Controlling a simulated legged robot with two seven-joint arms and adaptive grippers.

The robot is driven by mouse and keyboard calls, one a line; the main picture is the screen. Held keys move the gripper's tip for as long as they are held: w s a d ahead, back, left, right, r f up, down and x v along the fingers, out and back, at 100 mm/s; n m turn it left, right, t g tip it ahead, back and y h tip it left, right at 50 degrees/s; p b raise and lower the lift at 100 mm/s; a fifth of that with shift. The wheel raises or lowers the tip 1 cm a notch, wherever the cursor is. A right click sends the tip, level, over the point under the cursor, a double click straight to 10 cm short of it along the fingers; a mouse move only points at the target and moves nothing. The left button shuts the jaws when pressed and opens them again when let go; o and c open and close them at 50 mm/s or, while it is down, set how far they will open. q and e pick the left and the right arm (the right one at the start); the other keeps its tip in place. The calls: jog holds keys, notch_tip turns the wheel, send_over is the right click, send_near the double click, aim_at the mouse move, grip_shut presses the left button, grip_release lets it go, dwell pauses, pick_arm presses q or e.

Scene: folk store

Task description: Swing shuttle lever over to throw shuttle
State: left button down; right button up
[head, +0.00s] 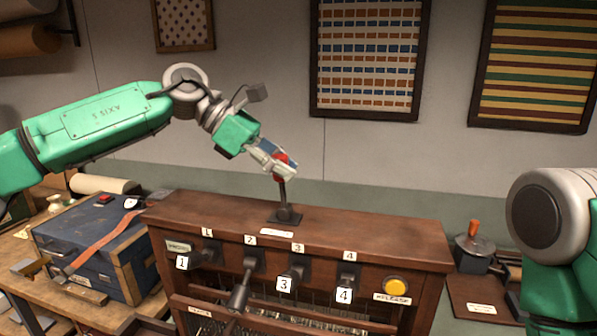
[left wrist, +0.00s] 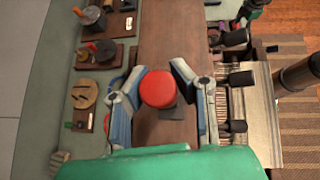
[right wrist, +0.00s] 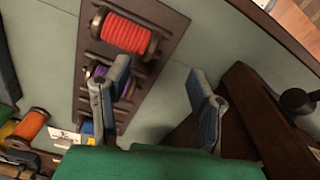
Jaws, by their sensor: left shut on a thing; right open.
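The shuttle lever (head: 283,193) is a dark shaft with a red knob (left wrist: 158,88), standing on a dark base on top of the wooden loom cabinet (head: 360,236). The lever looks nearly upright, leaning slightly left in the head view. My left gripper (head: 284,164) comes down from the upper left and is shut on the red knob, its fingers on both sides of it. My right gripper (right wrist: 158,68) is open and empty in the right wrist view. Only its arm shows at the right edge of the head view.
The cabinet front carries several numbered dark levers and a yellow button (head: 395,286) marked release. A blue case (head: 95,240) with an orange strap is at left. A pot with an orange handle (head: 474,244) stands at right. A rack with a red spool (right wrist: 125,33) is near my right gripper.

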pick_arm(q)
jog(key=shift+w+a+f+h, duration=0.15)
jog(key=shift+a+f+h, duration=0.25)
jog(key=shift+a, duration=0.2)
jog(key=c, duration=1.3)
grip_release()
jog(key=shift+a, duration=0.1)
jog(key=shift+o, duration=0.2)
jog(key=v, duration=1.2)
jog(key=shift+w+a, duration=0.25)
jog(key=shift+a, duration=0.15)
